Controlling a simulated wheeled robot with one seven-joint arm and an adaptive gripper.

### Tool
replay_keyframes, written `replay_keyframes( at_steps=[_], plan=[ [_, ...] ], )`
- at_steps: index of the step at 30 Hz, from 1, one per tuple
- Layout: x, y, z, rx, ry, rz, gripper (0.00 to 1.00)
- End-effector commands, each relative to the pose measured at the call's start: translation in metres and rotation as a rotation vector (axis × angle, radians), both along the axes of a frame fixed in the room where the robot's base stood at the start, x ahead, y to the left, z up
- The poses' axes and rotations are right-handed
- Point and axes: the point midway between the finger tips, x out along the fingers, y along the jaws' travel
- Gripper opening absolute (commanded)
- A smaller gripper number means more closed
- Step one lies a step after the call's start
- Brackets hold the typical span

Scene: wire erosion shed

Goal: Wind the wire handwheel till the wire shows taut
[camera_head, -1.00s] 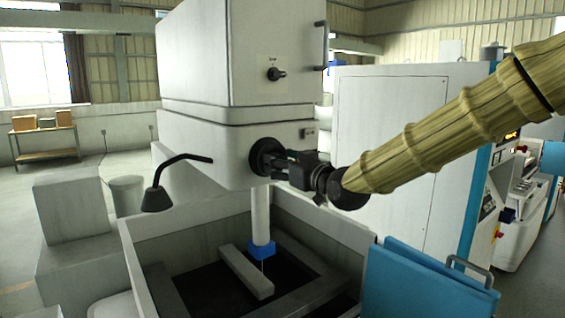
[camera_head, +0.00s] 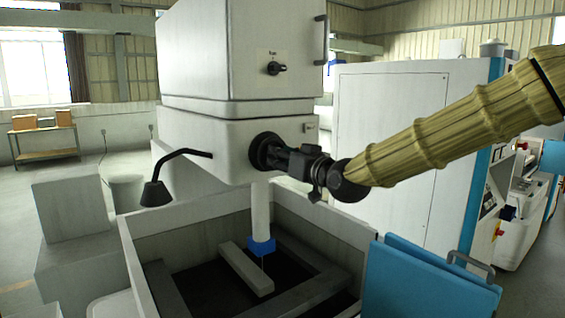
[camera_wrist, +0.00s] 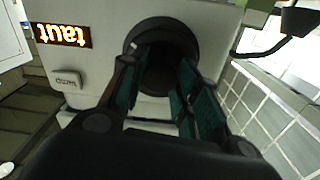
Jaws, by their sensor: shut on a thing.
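The black round wire handwheel (camera_head: 264,151) sits on the front of the white machine head (camera_head: 195,135). My gripper (camera_head: 280,157) is shut on it, reaching in from the right. In the wrist view, the fingers (camera_wrist: 158,80) lie on either side of the dark wheel hub (camera_wrist: 163,45) and hide part of it. A small lit display (camera_wrist: 62,35) beside the wheel reads "taut" in orange letters, upside down in this view.
A black lamp on a bent arm (camera_head: 157,192) hangs left of the wheel. Below is an open tank (camera_head: 135,262) with a blue-collared column (camera_head: 261,246) over it. Blue panels (camera_head: 425,282) stand at lower right. A knob (camera_head: 277,68) is on the upper cabinet.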

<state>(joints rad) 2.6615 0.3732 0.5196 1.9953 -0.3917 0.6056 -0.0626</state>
Motion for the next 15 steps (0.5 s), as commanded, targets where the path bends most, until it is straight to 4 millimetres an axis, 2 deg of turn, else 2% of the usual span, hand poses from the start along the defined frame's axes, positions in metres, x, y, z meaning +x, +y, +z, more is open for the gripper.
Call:
replay_keyframes(
  at_steps=[15],
  plan=[
    [0.0006, -0.0011, -0.0011, 0.29, 0.208, -0.001, 0.08]
  ],
)
